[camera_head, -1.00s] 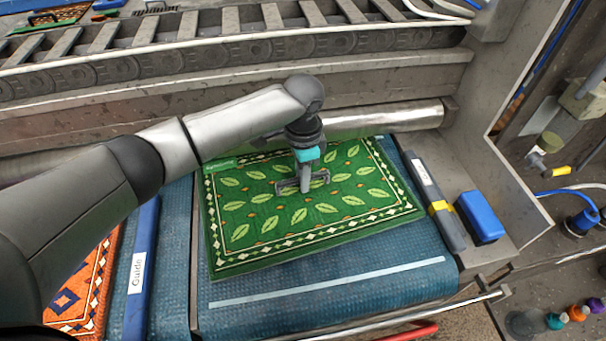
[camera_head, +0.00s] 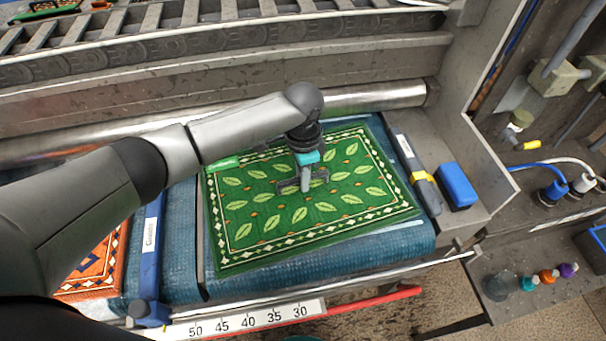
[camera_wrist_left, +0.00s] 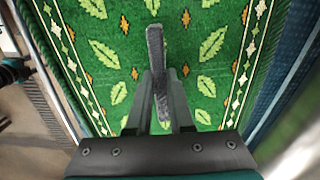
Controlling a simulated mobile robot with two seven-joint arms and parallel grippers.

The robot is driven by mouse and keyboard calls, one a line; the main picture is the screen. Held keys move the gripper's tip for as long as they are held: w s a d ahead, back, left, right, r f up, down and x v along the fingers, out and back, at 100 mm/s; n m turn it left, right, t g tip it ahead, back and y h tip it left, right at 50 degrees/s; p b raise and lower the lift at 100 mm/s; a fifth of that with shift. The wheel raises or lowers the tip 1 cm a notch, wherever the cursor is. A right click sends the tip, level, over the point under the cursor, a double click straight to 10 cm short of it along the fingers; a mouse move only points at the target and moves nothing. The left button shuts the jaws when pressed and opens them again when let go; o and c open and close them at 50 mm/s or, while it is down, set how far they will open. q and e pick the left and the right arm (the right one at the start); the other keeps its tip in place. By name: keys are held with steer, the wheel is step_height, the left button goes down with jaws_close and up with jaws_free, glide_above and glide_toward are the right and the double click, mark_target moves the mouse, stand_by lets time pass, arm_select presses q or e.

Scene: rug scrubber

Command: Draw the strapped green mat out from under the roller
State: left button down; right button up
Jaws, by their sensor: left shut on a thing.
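The green mat (camera_head: 262,225), with pale leaves and a diamond border, lies flat on the blue belt (camera_head: 190,255). It also fills most of the left wrist view (camera_wrist_left: 105,55). My left gripper (camera_head: 304,184) is over the middle of the mat, shut on a grey strap (camera_wrist_left: 155,50) that shows between its fingers in the left wrist view. The metal roller (camera_head: 375,97) runs across behind the mat. At the right, a strip of belt shows between roller and mat; my arm hides part of the mat's back edge. My right gripper is out of view.
A blue guide (camera_head: 150,250) and an orange mat (camera_head: 95,270) lie left of the green mat. A grey bar with a yellow band (camera_head: 418,175) and a blue block (camera_head: 457,186) stand at the right. A numbered ruler (camera_head: 245,318) and red bar (camera_head: 385,300) run along the front.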

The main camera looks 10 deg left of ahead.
arm_select(q)
steer(key=c, duration=0.7)
jaws_free()
step_height(320, 180, up, 15)
steer(key=shift+r+p, duration=0.15)
steer(key=shift+p, duration=0.95)
